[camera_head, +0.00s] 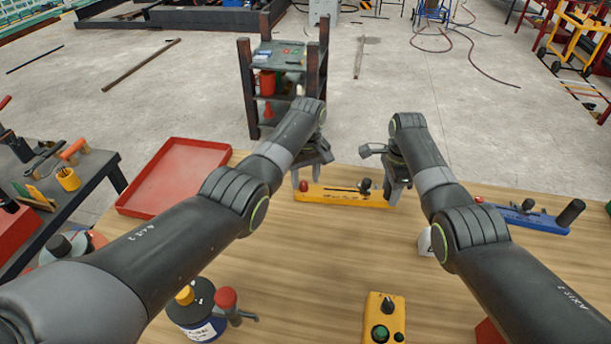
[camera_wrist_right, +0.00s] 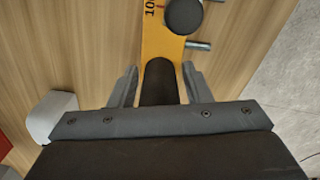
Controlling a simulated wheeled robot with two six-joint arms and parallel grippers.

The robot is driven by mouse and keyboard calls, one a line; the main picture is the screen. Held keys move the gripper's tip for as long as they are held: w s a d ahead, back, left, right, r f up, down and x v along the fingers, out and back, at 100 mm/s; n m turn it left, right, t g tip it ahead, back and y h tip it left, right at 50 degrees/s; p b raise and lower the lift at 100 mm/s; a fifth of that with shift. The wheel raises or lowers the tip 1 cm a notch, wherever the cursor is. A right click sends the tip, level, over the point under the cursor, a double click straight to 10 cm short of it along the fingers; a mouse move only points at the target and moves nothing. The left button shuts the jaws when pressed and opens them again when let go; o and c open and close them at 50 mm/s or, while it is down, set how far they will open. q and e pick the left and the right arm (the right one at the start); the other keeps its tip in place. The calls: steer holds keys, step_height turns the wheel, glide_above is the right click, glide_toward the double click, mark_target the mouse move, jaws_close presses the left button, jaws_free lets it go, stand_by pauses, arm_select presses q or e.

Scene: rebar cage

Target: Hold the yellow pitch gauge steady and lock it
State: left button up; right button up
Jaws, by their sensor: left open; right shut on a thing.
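The yellow pitch gauge (camera_head: 335,197) lies flat on the wooden table, with a red knob (camera_head: 303,185) at its left end and a dark round knob (camera_head: 364,184) toward its right end. My left gripper (camera_head: 306,178) is open above the left end, around or just over the red knob; I cannot tell which. My right gripper (camera_head: 393,195) is at the right end, shut on the gauge's black handle (camera_wrist_right: 159,82). The right wrist view shows that handle between the fingers, with the yellow bar (camera_wrist_right: 163,42) and black knob (camera_wrist_right: 184,15) beyond it.
A blue gauge (camera_head: 530,217) lies at the right of the table (camera_head: 300,270). A red tray (camera_head: 172,178) is at the back left. A dark pot with red and yellow tops (camera_head: 200,310) and a yellow control box (camera_head: 384,318) stand in front. Bare table lies between them.

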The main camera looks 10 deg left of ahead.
steer(key=shift+w, duration=0.1)
arm_select(q)
step_height(320, 180, up, 12)
steer(key=shift+d, duration=0.15)
stand_by(0.3)
steer(key=shift+w, duration=0.15)
arm_select(e)
steer(key=o, duration=1.4)
steer(key=shift+r, duration=0.1)
